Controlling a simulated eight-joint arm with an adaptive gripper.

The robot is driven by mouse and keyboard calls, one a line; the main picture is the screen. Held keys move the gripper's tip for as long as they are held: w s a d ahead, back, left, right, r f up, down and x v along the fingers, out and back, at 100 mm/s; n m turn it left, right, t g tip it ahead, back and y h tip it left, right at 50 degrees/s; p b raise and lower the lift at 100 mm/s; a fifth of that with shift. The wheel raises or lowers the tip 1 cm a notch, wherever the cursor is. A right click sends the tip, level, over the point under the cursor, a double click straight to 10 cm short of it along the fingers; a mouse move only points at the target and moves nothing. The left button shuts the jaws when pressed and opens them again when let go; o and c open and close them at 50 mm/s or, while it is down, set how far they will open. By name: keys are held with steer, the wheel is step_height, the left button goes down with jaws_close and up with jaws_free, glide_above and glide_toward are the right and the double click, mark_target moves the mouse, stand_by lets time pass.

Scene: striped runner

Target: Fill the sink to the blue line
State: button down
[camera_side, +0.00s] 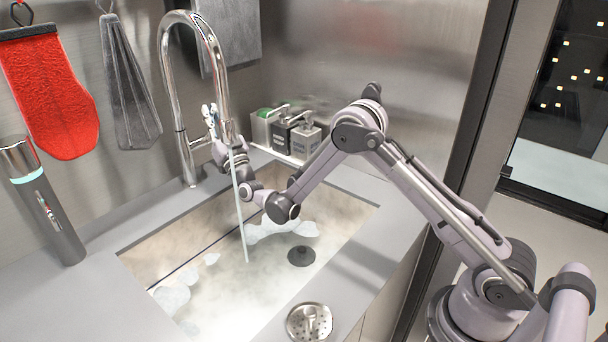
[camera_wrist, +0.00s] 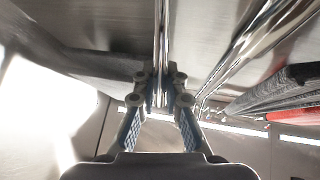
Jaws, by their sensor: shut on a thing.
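The steel sink (camera_side: 180,243) holds cloudy water (camera_side: 220,285) with patches of white foam. A thin dark line (camera_side: 205,252) runs along its left inner wall; the water lies close below it, the exact gap hard to tell. A stream (camera_side: 239,205) falls from the tall chrome faucet (camera_side: 167,80) into the water. My gripper (camera_side: 211,122) is up at the faucet, beside the spout. In the wrist view its fingers (camera_wrist: 160,92) are shut around a thin shiny metal rod (camera_wrist: 161,45), apparently the faucet's lever. A dark round drain or plug (camera_side: 301,256) shows in the sink.
A metal strainer (camera_side: 310,322) sits on the front counter rim. Soap dispensers (camera_side: 305,138) stand on a tray behind the sink. A grey flask (camera_side: 42,205) stands at left. A red mitt (camera_side: 50,90) and grey cloths (camera_side: 130,85) hang on the wall.

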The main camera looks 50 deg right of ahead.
stand_by(0.3)
steer(key=shift+w+r+n+g+y, duration=0.2)
steer(key=shift+w+n+g+y, duration=0.15)
steer(key=shift+w+g, duration=0.25)
